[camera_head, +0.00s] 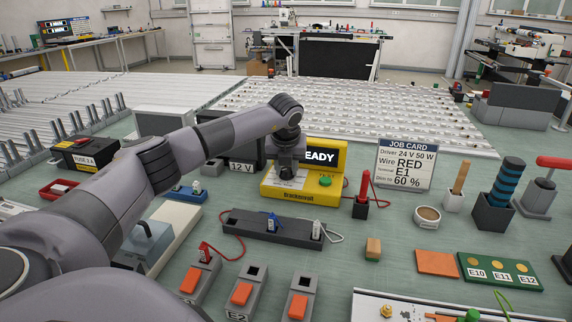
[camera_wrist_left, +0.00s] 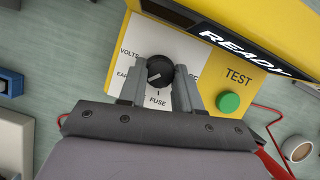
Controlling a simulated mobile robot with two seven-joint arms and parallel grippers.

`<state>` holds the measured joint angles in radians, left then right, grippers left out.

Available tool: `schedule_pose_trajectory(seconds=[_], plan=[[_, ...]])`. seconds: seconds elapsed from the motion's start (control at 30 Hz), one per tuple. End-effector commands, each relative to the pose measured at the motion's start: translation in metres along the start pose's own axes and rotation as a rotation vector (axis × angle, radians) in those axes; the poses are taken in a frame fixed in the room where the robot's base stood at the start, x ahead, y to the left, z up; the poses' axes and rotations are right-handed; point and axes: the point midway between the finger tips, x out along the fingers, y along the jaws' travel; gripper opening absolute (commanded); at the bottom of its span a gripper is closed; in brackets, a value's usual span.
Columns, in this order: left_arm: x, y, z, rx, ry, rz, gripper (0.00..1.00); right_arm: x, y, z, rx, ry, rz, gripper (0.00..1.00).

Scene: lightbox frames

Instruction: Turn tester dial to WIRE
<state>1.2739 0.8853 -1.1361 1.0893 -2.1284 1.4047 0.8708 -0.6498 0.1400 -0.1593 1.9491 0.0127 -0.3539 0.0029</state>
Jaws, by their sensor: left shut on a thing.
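The yellow tester (camera_head: 301,185) stands on the bench with its screen showing READY; it fills the top of the left wrist view (camera_wrist_left: 118,75). Its black dial (camera_wrist_left: 160,70) sits on a white plate lettered VOLTS, EA… and FUSE. Another label at the right is mostly covered by a finger, with only its end showing. A pale line shows on the dial, but I cannot tell clearly which label it points to. My left gripper (camera_wrist_left: 160,83) is shut on the dial, one finger on each side. In the head view my left gripper (camera_head: 287,170) hides the dial. My right gripper is out of view.
A green TEST button (camera_wrist_left: 228,102) is close to the right finger. A job card (camera_head: 405,165) reads Wire RED, E1, 60 %. A dark holder (camera_head: 272,231) with clips lies in front of the tester. A red-handled tool (camera_head: 364,190) stands to the right.

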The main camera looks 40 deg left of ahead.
Motion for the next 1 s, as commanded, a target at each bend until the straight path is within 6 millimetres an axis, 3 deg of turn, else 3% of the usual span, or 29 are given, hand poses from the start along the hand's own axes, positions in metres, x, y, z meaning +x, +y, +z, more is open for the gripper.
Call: schedule_pose_trajectory(seconds=[0.5,1.0], plan=[[-0.0014,-0.0021,0.0022,-0.326,-0.004,0.133,0.03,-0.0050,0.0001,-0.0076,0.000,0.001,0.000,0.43],[-0.0014,-0.0020,0.0027,-0.400,-0.005,0.162,0.03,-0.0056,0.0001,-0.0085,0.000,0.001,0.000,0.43]])
